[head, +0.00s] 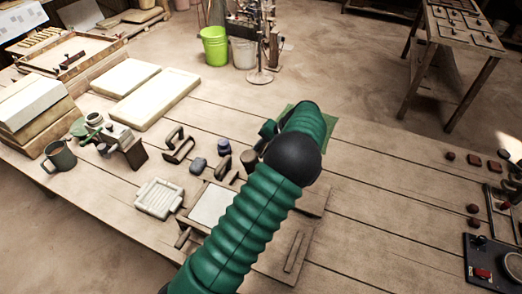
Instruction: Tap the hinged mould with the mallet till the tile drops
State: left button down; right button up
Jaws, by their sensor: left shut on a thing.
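The hinged mould (211,204) appears to be the wooden frame with a pale square face, lying on the bench at the lower centre. My left arm's green sleeve crosses over it and hides part of it. My left gripper (265,134) is beyond the mould, above the bench, and mostly hidden by its own wrist. It is shut on what seems to be the mallet, with a brown wooden piece (250,158) showing just below it. I cannot make out a separate tile, and whether one is in the mould is unclear. My right gripper is out of view.
A cream ribbed tray (159,198) lies left of the mould. Dark handled tools (178,146), a small dark jar (224,145) and a mug (59,156) stand behind and left. Pale slabs (158,98) lie farther back.

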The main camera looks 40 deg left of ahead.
pick_arm(q)
jog(key=shift+g+y, duration=0.3)
jog(key=shift+g, duration=0.2)
jog(key=s+r+p, duration=0.1)
jog(key=s+p, duration=0.1)
jog(key=p, duration=0.1)
jog(key=s+r+p, duration=0.2)
jog(key=p, duration=0.1)
jog(key=s+d+r+p, duration=0.1)
jog(key=s+r+p, duration=0.1)
jog(key=p, duration=0.1)
jog(key=shift+s+p, duration=0.15)
jog(key=shift+p, duration=0.2)
jog(key=s+d+r+g+y+p, duration=0.1)
jog(key=s+r+p, duration=0.4)
jog(key=s+p, duration=0.5)
jog(key=f+b, duration=0.2)
jog(key=b, duration=0.1)
jog(key=s+f+b, duration=0.1)
jog(key=f+b, duration=0.1)
jog(key=f, duration=0.1)
jog(key=shift+d+f+b, duration=0.1)
jog(key=shift+b, duration=0.3)
